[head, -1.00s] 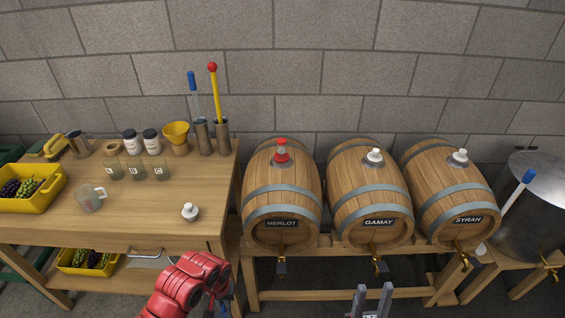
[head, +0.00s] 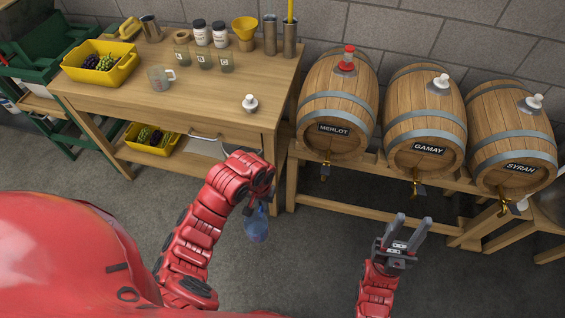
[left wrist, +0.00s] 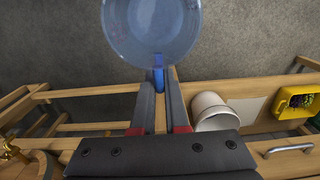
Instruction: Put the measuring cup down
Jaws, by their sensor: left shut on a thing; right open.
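My left gripper (head: 259,203) is shut on the handle of a translucent blue measuring cup (head: 257,228). It holds the cup in the air in front of the wooden workbench (head: 225,85), above the floor. In the left wrist view the fingers (left wrist: 159,90) close on the blue handle, and the round cup (left wrist: 152,28) fills the top middle. The cup looks empty there. My right gripper (head: 411,224) is open and empty, in front of the barrel stand.
A clear jug (head: 160,78), yellow grape crate (head: 105,75), jars and white stopper (head: 250,102) stand on the workbench. Its front middle is bare. Barrels stand right: Merlot (head: 338,100), Gamay (head: 425,115), Syrah (head: 512,130). A white bucket (left wrist: 210,110) shows in the left wrist view.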

